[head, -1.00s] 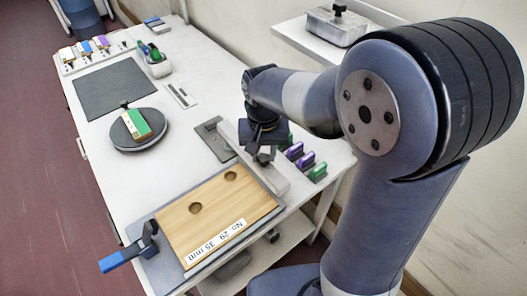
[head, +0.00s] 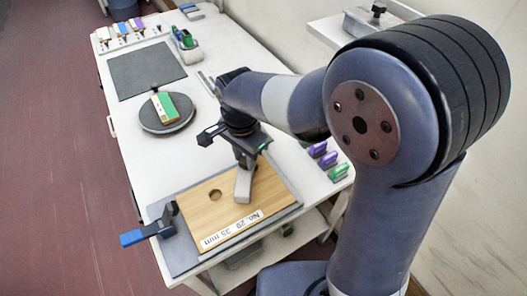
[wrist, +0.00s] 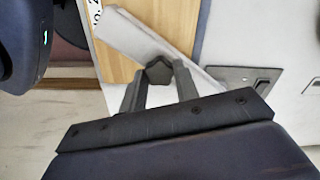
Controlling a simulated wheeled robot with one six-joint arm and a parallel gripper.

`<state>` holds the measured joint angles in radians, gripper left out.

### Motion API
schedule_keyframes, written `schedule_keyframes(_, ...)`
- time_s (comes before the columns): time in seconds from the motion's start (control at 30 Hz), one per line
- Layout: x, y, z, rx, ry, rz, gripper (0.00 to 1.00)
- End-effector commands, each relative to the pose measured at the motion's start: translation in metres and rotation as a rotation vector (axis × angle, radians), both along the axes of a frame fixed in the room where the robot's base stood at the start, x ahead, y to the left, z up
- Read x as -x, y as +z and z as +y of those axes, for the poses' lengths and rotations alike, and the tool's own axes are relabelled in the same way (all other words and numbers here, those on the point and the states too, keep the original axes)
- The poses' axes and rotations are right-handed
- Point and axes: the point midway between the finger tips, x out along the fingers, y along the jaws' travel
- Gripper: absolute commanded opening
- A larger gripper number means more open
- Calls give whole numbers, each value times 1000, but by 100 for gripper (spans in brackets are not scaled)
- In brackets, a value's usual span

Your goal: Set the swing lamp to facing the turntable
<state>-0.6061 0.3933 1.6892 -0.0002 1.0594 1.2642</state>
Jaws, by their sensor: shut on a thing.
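A pale grey bar, which I take for the swing lamp (head: 243,188), shows its near end over the wooden board in the head view. My gripper hides its far part there. In the wrist view the bar (wrist: 122,45) slants from upper left to lower right, and my gripper (wrist: 157,80) is shut on a dark faceted knob (wrist: 157,71) on it. My gripper (head: 245,162) is above the board in the head view. The turntable (head: 150,122), a dark round disc, lies farther back to the left and carries a green, white and brown block (head: 165,106).
The wooden board (head: 205,220) lies on a grey plate at the table's near end, with a blue-handled clamp (head: 147,232) at its left. Purple and green blocks (head: 328,160) stand at the right edge. A dark mat (head: 147,70) lies behind the turntable.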

Motion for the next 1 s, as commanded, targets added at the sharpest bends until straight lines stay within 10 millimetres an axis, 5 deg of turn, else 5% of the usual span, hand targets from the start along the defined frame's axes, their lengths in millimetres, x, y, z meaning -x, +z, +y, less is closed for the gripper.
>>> schedule_keyframes(0.6,-32,2,97,-1,-578,-1,0)
schedule_keyframes(1.0,-64,1,130,-1,-853,-1,0)
